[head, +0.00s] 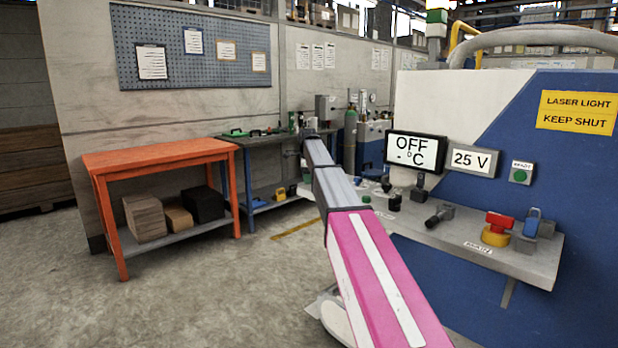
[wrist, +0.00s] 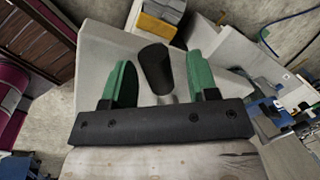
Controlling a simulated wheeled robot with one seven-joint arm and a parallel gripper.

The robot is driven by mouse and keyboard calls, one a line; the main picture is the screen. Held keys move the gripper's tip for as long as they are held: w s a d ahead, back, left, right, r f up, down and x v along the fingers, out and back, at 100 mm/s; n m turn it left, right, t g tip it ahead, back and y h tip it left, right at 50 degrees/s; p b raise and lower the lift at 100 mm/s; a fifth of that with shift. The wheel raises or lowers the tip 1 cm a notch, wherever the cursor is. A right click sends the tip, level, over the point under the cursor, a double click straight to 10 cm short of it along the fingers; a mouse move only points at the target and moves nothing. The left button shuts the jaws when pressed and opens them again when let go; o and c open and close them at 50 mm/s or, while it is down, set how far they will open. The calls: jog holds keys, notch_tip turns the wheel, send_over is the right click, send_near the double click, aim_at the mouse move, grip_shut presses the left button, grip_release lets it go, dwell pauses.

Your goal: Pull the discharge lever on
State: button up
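In the wrist view my gripper (wrist: 163,80) is open, its two green fingers set well apart. A black cylindrical handle (wrist: 156,68) shows between the fingers, on or just above a pale grey surface; contact is not visible. In the head view my arm reaches toward the back and hides the gripper. The grey control shelf (head: 510,262) carries a black lever (head: 440,215) lying tilted, a black lever (head: 419,188) standing near the display, and a blue-topped switch (head: 531,222). No discharge label is readable, so I cannot tell which is the discharge lever.
A red and yellow rotary switch (head: 497,228) is on the shelf. The display (head: 416,151) reads OFF; another panel (head: 473,160) reads 25 V. A green button (head: 520,175) is on the wall. An orange table (head: 160,154) stands left, with open floor before it.

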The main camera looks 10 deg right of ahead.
jog(key=shift+r, duration=0.1)
notch_tip(320, 180, up, 10)
jog(key=s, duration=0.2)
jog(key=shift+a+r, duration=0.2)
jog(key=shift+a, duration=0.1)
